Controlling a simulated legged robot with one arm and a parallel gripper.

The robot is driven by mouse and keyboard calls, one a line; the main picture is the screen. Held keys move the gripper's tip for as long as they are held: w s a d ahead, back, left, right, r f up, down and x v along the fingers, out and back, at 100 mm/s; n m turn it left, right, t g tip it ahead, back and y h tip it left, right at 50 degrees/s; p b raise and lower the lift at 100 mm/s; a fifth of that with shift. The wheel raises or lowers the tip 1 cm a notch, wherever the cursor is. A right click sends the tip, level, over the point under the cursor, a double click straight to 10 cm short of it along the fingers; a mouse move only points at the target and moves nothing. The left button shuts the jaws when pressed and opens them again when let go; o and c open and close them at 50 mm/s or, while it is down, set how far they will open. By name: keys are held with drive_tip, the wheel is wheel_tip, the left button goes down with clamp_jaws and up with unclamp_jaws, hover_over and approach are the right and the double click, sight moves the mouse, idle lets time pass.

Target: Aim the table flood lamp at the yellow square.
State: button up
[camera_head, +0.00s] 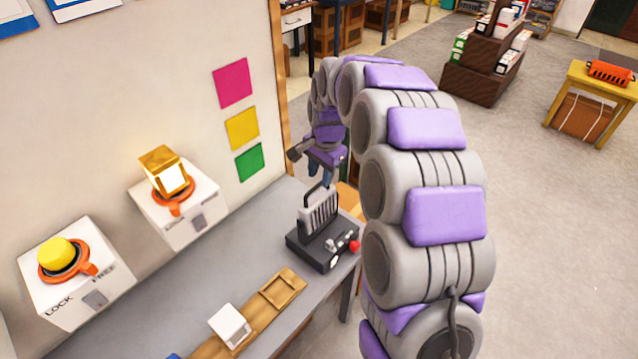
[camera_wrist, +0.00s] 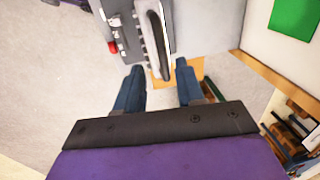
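A grey finned unit with an upright handle, which looks like the table flood lamp (camera_head: 320,216), stands on a black base with a red knob at the table's far right end. The yellow square (camera_head: 242,128) is on the wall, between a magenta square (camera_head: 233,82) and a green square (camera_head: 250,162). My gripper (camera_head: 320,175) is just above the lamp's handle. In the wrist view my gripper (camera_wrist: 160,85) is open, with its fingers apart and nothing clearly between them; the lamp's handle (camera_wrist: 156,45) lies just beyond the fingertips. No light patch shows on the yellow square.
A white box (camera_head: 190,215) carries a gold cube (camera_head: 163,168) with a bright face on an orange ring. Another white box (camera_head: 80,290), marked LOCK and FREE, has a yellow knob (camera_head: 56,252). A wooden tray (camera_head: 283,289) and white block (camera_head: 229,327) lie on the grey table (camera_head: 205,285).

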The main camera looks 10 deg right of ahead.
sight(316, 186)
drive_tip(key=shift+w+a+f, duration=0.1)
drive_tip(key=shift+a+f, duration=0.05)
drive_tip(key=shift+f, duration=0.45)
drive_tip(key=shift+w+a+f, duration=0.1)
drive_tip(key=shift+a+f, duration=0.05)
drive_tip(key=shift+f, duration=0.45)
drive_tip(key=shift+a+f, duration=0.45)
drive_tip(key=shift+d, duration=0.45)
drive_tip(key=shift+c, duration=1.2)
drive_tip(key=shift+a, duration=0.15)
clamp_jaws()
